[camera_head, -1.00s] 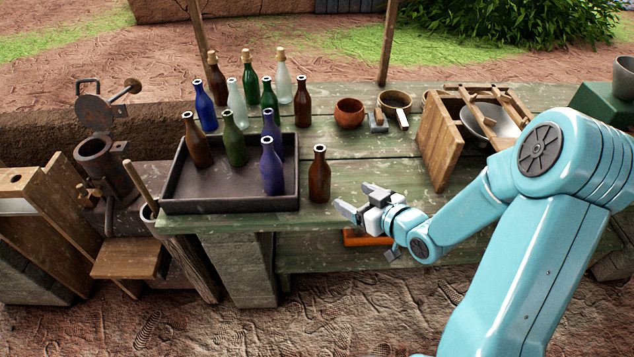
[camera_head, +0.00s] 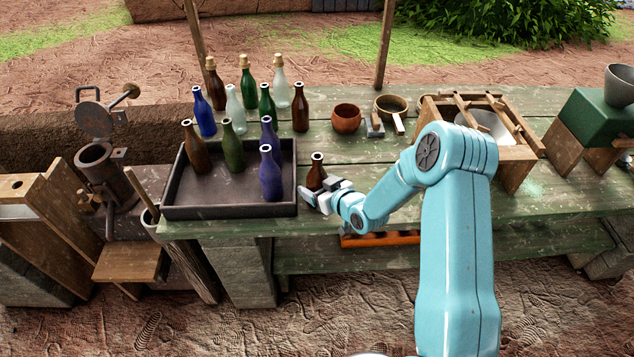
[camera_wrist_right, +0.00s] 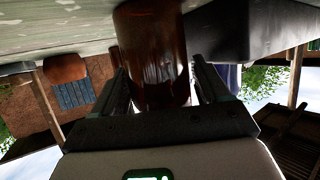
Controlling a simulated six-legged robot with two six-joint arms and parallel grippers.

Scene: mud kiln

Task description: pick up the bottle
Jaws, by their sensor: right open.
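A brown glass bottle (camera_head: 317,172) stands upright on the green wooden table, just right of the dark tray. Its lower part is hidden behind my right gripper (camera_head: 322,192) in the head view. In the right wrist view the brown bottle (camera_wrist_right: 152,55) is between the two fingers of my right gripper (camera_wrist_right: 160,88), which are open on either side of it. I cannot tell whether a finger touches it. My left gripper does not show.
The dark tray (camera_head: 230,211) holds several bottles and stands close left of the gripper. More bottles stand behind it. A clay bowl (camera_head: 346,118) and a wooden frame (camera_head: 515,165) stand to the right. The table's front edge is near.

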